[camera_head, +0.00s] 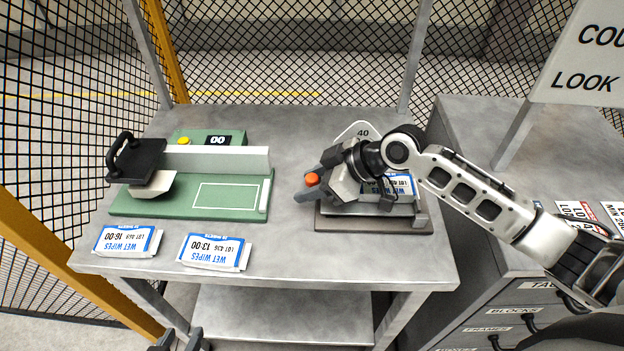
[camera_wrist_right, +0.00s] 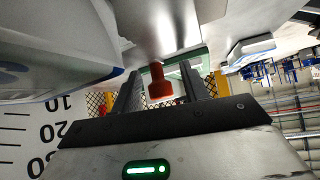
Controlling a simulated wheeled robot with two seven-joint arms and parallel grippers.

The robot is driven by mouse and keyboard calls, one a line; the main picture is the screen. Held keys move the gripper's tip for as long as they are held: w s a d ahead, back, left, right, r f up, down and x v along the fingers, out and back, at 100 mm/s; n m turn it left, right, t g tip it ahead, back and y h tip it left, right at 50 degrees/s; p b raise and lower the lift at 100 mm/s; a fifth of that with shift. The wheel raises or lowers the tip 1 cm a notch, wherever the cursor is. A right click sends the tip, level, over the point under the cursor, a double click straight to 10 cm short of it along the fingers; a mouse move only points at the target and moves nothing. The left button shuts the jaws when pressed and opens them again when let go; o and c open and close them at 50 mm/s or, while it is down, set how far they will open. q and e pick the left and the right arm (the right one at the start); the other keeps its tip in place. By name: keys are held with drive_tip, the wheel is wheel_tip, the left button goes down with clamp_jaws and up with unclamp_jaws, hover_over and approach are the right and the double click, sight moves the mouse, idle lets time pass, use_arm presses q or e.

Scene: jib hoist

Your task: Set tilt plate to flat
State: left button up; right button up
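The tilt plate (camera_head: 355,209) is a grey metal plate on a dark base (camera_head: 328,223) at the table's right. My right arm hides much of it, and its exact angle is unclear. A wet wipes pack (camera_head: 402,184) lies on it. A white scale (camera_head: 358,130) marked 40 stands behind; its 10, 20 and 30 marks show in the right wrist view (camera_wrist_right: 18,130). My right gripper (camera_head: 308,188) is at a red-orange knob (camera_head: 312,179). In the right wrist view the knob (camera_wrist_right: 159,82) sits between the spread fingers, with gaps on both sides. My left gripper (camera_head: 178,338) shows as two apart dark fingertips at the bottom edge.
A green device (camera_head: 120,201) with a black-handled arm (camera_head: 138,160) and a display stands on the table's left. Two wet wipes packs (camera_head: 128,241) (camera_head: 215,252) lie at the front edge. A drawer cabinet (camera_head: 510,300) and sign (camera_head: 585,50) stand right. Mesh fencing surrounds the back and left.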

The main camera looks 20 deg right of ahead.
drive_tip(key=shift+r, duration=0.15)
drive_tip(key=v, duration=1.5)
drive_tip(key=shift+s+d+r+b, duration=0.15)
drive_tip(key=shift+s+d+b, duration=0.1)
drive_tip(key=shift+d+b, duration=0.1)
